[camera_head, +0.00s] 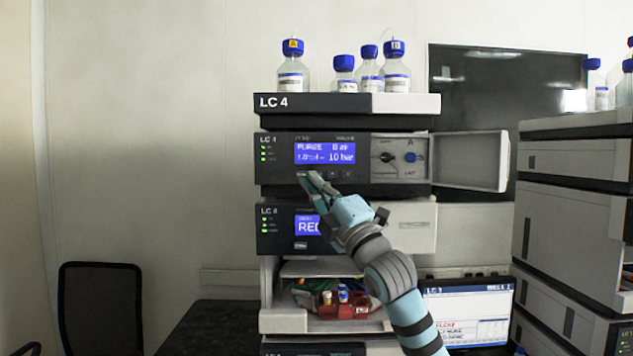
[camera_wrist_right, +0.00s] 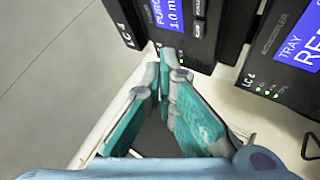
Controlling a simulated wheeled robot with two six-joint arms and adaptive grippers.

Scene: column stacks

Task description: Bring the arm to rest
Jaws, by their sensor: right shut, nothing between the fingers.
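My right gripper (camera_head: 312,182) is shut and empty, its teal fingertips in front of the lower edge of the pump module (camera_head: 279,174) in the LC 4 stack. In the right wrist view the closed fingers (camera_wrist_right: 167,62) point at the front panel of that module (camera_wrist_right: 208,42), close to it; I cannot tell whether they touch. The pump's blue display (camera_head: 325,153) reads "PURGE" and "10 bar". My right arm comes in from the lower right and covers part of the autosampler module (camera_head: 278,243) below. My left gripper is not in view.
A small door (camera_head: 470,160) stands open to the right of the pump module. Bottles with blue caps (camera_head: 292,68) stand on the stack's top. A black chair (camera_head: 100,300) stands left.

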